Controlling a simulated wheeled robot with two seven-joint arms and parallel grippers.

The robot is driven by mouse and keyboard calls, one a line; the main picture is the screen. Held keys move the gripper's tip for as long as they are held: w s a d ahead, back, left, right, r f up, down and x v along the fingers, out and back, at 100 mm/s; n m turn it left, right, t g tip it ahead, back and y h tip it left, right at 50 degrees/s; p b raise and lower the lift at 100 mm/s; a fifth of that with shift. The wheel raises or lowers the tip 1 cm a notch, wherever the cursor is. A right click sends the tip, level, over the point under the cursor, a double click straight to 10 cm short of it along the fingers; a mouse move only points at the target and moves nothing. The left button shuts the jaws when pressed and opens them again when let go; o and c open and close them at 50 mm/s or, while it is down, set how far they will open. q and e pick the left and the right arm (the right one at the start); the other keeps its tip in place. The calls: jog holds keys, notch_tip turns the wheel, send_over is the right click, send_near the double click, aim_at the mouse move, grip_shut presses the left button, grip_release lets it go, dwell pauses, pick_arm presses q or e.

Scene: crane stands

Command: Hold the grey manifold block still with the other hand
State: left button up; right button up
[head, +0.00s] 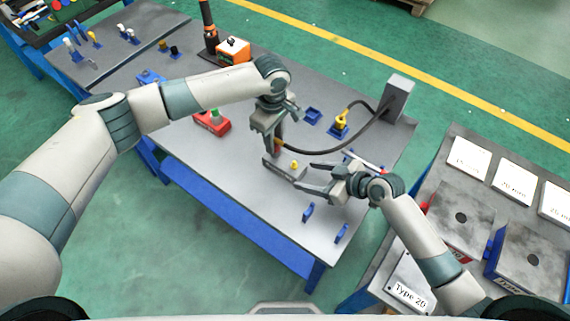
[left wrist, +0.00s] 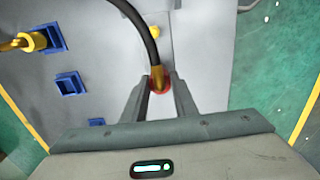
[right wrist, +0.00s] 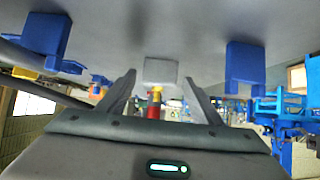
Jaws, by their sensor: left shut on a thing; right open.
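The grey manifold block (head: 283,169) lies on the grey table, with a small yellow part (head: 294,164) at its top. Its light end face (right wrist: 160,71) shows between the right fingers in the right wrist view. My right gripper (head: 304,176) is open at the block's right end; I cannot tell whether a finger touches it. My left gripper (head: 276,144) points down above the block, shut on the hose's end fitting. That fitting (left wrist: 159,82) is brass with a red collar. I cannot tell whether it touches the block.
The black hose (head: 357,142) arcs right to a grey box (head: 397,97). A yellow fitting (head: 341,121) sits in a blue holder near it. Blue holders (head: 308,211) stand at the table's front. A red box (head: 212,122) is at left. A side table with white cards (head: 467,156) is right.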

aim_at(302, 174)
jog(key=shift+x, duration=1.7)
jog(key=c, duration=1.1)
